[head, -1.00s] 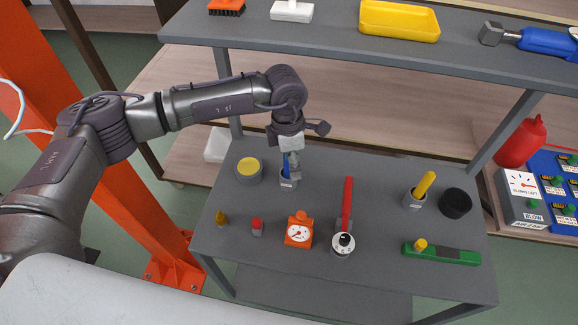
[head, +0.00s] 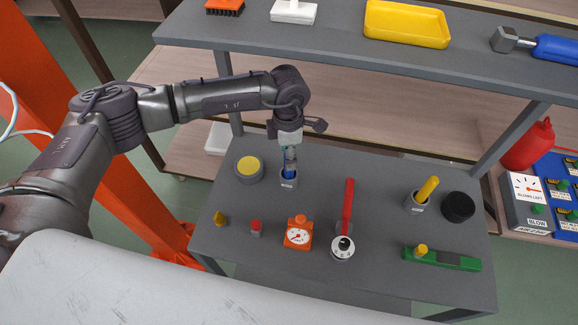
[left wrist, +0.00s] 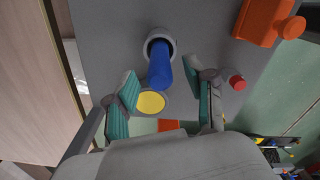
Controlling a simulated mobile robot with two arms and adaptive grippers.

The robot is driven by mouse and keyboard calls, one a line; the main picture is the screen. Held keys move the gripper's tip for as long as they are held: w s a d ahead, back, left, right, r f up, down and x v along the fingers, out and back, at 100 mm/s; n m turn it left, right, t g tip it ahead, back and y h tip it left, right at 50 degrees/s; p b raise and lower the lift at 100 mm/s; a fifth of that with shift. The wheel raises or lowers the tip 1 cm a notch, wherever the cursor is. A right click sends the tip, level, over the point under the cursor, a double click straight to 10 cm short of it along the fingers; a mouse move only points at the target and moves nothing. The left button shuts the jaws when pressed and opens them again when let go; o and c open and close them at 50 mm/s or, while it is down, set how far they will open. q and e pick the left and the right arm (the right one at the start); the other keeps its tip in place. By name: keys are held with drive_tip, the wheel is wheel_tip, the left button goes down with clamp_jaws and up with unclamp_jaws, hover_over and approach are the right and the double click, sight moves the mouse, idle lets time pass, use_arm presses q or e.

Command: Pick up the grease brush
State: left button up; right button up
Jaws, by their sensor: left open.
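A blue handle (head: 290,170) stands upright in a small grey cup (head: 288,183) on the cart's shelf; its lower end is hidden in the cup, so I cannot see bristles. In the left wrist view the blue handle (left wrist: 160,68) rises from the cup (left wrist: 160,38) towards my fingers. My left gripper (head: 290,155) is open, pointing down just above the cup. In the left wrist view the gripper's (left wrist: 165,100) teal pads lie on either side of the handle, apart from it. A yellow handle (head: 428,188) stands in another cup (head: 416,204). My right gripper is out of view.
A yellow-topped round tin (head: 249,170) stands close left of the cup. In front are an orange gauge (head: 298,236), a red-handled dial tool (head: 346,220) and a green block (head: 442,259). A black round container (head: 458,206) stands right. The upper shelf (head: 330,40) overhangs behind.

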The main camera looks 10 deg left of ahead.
use_arm(q)
wheel_tip(320, 180, down, 4)
drive_tip(key=shift+f+p, duration=0.1)
drive_tip(key=shift+p, duration=0.4)
clamp_jaws()
